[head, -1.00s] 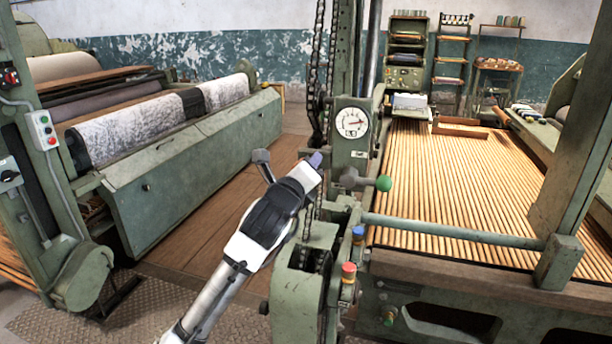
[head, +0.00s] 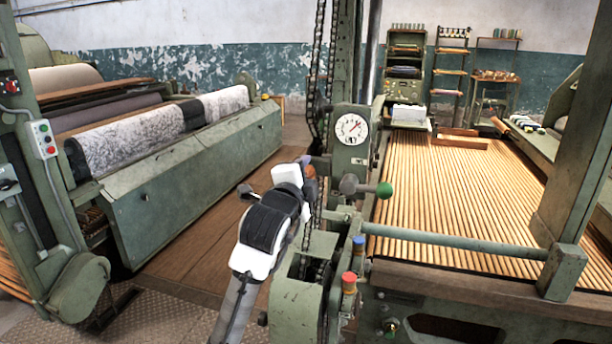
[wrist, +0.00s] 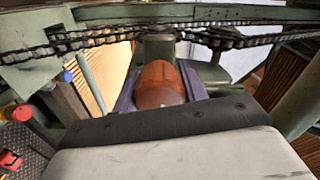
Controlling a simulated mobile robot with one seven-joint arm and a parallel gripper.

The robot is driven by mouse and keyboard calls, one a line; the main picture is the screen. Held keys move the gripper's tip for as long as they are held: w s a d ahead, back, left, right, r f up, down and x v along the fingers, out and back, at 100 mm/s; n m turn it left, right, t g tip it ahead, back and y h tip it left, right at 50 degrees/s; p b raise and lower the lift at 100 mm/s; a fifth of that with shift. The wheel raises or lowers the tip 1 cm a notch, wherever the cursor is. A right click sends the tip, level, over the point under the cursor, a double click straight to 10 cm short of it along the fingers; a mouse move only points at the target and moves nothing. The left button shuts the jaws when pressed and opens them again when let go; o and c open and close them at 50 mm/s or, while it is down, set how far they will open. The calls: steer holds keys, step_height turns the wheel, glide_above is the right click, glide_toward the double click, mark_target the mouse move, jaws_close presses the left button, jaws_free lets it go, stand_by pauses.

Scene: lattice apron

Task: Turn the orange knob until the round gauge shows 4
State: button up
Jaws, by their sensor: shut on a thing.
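The orange knob (wrist: 160,84) sits between the purple fingers of my gripper (wrist: 158,92) in the wrist view, with the fingers closed on its two sides. In the head view a small part of the orange knob (head: 311,171) shows at the tip of my gripper (head: 306,167), left of the green post. The round gauge (head: 351,130) has a white face and a red needle. The needle points up and to the right. The numbers on its face are too small to read.
A lever with a green ball (head: 384,189) stands just right of my gripper. A blue knob (head: 358,241) and a red knob (head: 349,278) are below. Chains (wrist: 90,38) run close beyond the orange knob. The wooden floor (head: 215,200) to the left is clear.

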steer(key=n+p, duration=0.2)
steer(key=n, duration=0.4)
steer(key=shift+r+n, duration=0.1)
steer(key=shift+n, duration=0.2)
steer(key=n+p, duration=0.1)
steer(key=n, duration=0.2)
steer(key=shift+a+n+p, duration=0.1)
steer(key=shift+n+p, duration=0.85)
steer(key=shift+n, duration=0.75)
steer(key=o, duration=1)
steer(key=b+v, duration=0.2)
steer(key=v, duration=1.1)
steer(key=shift+s, duration=0.35)
